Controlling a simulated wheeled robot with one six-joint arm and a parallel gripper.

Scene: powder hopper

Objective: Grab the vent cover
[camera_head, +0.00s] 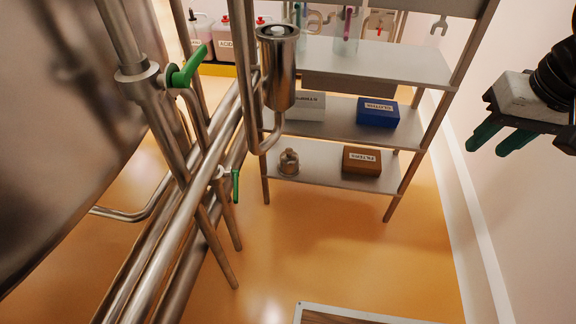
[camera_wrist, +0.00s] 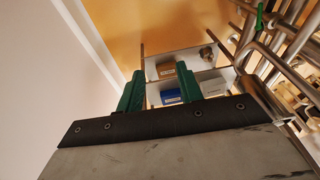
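No part is labelled as the vent cover. A small domed metal piece with a knob (camera_head: 288,162) stands upright on the lower shelf at the left; it also shows in the wrist view (camera_wrist: 206,54). An upright steel canister (camera_head: 279,80) on the pipework has a round rim with a pale disc inside its top. I cannot tell for sure which part is the cover, but the domed piece looks most like one. My gripper (camera_head: 498,143) is at the far right, well apart from both. Its green fingers are spread and empty, also in the wrist view (camera_wrist: 159,68).
A shelf rack (camera_head: 337,178) holds a brown box (camera_head: 362,160), a blue box (camera_head: 378,113) and a white box (camera_head: 307,106). Steel pipes with green valve handles (camera_head: 188,67) and a large tank (camera_head: 60,130) fill the left. The orange floor (camera_head: 330,250) before the rack is clear.

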